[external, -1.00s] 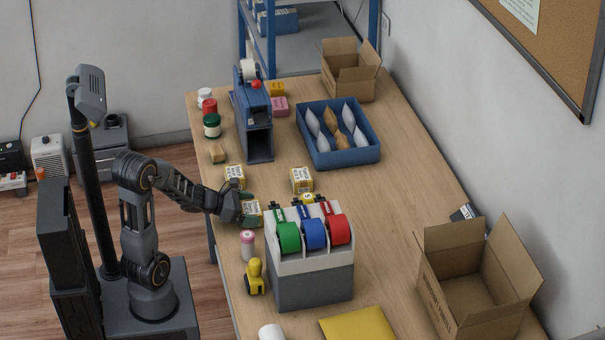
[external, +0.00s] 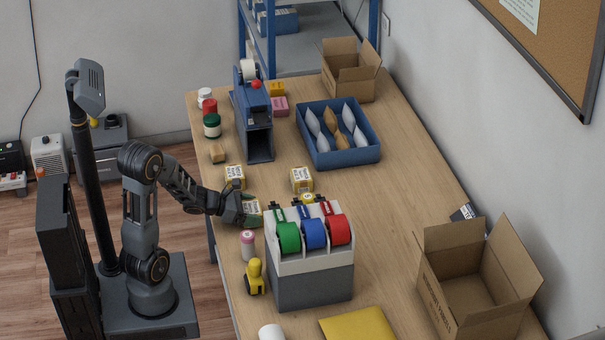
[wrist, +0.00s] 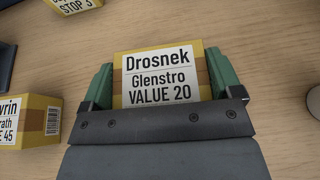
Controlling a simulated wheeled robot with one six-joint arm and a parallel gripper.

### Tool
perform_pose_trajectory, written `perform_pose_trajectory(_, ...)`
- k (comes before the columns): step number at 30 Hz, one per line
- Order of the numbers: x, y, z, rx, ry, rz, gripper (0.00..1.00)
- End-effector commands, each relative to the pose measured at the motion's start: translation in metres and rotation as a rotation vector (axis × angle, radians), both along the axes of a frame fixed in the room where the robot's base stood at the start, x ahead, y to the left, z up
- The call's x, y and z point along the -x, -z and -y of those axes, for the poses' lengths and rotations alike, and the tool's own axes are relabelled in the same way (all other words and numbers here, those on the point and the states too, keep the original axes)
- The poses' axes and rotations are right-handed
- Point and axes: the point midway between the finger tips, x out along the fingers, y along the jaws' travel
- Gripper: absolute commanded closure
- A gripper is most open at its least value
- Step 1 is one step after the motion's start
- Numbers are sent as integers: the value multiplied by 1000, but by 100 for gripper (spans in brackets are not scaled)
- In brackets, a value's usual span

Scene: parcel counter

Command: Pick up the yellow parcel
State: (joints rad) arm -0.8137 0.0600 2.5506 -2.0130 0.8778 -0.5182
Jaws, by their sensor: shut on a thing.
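A small yellow parcel (wrist: 162,75) with a white label reading "Drosnek Glenstro VALUE 20" sits between the green fingers of my gripper (wrist: 161,88) in the wrist view. My gripper (external: 248,211) is shut on this parcel (external: 251,206) at the left edge of the counter in the external view. Whether the parcel touches the counter is hard to tell.
A tape dispenser (external: 305,270) with green, blue and red rolls stands close to the right of my gripper. A pink-capped jar (external: 248,245) is just in front. A blue tray (external: 370,155) and open cardboard boxes (external: 432,300) are farther right. The counter's middle right is clear.

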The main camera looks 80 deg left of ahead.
Motion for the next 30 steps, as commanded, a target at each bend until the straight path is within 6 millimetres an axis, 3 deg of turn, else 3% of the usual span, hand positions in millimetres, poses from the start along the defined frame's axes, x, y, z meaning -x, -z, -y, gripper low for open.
perform_pose_trajectory(8, 0, -5, 0, -2, 0, 3, 43)
perform_pose_trajectory(23, -2, -86, -1, -3, 1, 4, 43)
perform_pose_trajectory(26, -13, -97, -6, -2, 3, -1, 43)
perform_pose_trajectory(30, -49, -109, -21, -2, 4, -12, 43)
